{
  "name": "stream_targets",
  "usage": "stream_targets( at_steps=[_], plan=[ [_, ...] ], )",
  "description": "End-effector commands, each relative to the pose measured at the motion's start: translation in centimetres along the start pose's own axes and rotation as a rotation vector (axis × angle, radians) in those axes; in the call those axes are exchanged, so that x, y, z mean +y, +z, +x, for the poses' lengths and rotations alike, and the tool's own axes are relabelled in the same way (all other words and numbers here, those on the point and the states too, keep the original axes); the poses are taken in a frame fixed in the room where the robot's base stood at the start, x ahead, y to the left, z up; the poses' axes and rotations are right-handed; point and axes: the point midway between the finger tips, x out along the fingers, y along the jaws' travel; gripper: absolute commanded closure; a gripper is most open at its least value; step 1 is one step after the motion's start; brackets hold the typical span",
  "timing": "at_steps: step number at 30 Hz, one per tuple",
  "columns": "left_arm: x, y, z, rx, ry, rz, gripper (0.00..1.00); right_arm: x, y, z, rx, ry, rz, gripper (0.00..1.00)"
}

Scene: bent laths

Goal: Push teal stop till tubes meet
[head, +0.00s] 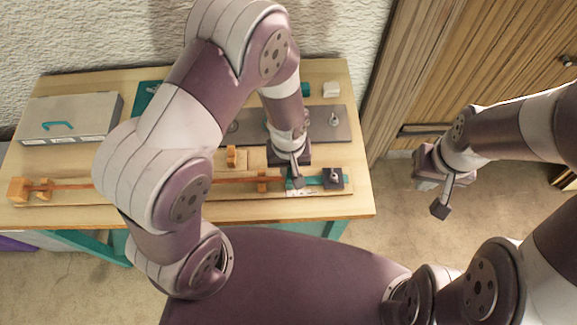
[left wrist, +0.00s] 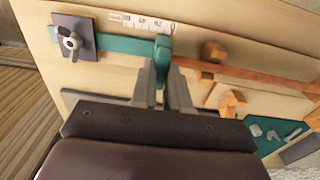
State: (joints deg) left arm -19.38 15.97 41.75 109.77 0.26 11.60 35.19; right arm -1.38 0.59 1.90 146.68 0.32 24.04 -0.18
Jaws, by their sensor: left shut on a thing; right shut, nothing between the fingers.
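The teal stop (left wrist: 164,48) has an upright end and a flat teal bar (left wrist: 118,44) running left under a dark clamp plate (left wrist: 76,38) with a knob. In the head view the teal bar (head: 318,182) lies at the board's right end. A bent orange-brown lath (left wrist: 245,78) meets the stop's upright end; in the head view the lath (head: 222,181) runs left. Orange blocks (left wrist: 213,50) stand beside the lath; I cannot tell which parts are the tubes. My left gripper (head: 297,182) is shut on the stop's upright end. My right gripper (head: 440,208) is shut and empty, over the floor.
A grey box (head: 68,117) with a teal handle stands at the back left of the wooden table (head: 330,70). A dark plate (head: 335,135) with knobs and a white block (head: 331,89) lie behind the work. My left arm hides part of the board.

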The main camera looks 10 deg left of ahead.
Motion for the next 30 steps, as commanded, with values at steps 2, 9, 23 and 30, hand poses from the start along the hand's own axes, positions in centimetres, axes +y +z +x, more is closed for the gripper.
stream_targets(
  at_steps=[2,9,23,30],
  plan=[
    [-0.6,0.5,0.0,-0.018,-0.014,0.000,1.00,0.0,0.0,-0.1,0.000,0.000,0.001,1.00],
    [-0.6,0.5,0.1,-0.017,-0.013,0.000,0.60,0.0,0.0,-0.1,0.000,0.000,0.001,1.00],
    [-0.6,0.2,-4.5,-0.008,-0.006,-0.001,0.60,0.0,0.0,0.4,0.000,0.000,0.001,1.00],
    [-0.8,0.2,-10.6,-0.009,-0.005,0.000,0.60,0.0,0.1,0.7,0.000,0.000,0.001,1.00]
  ],
)
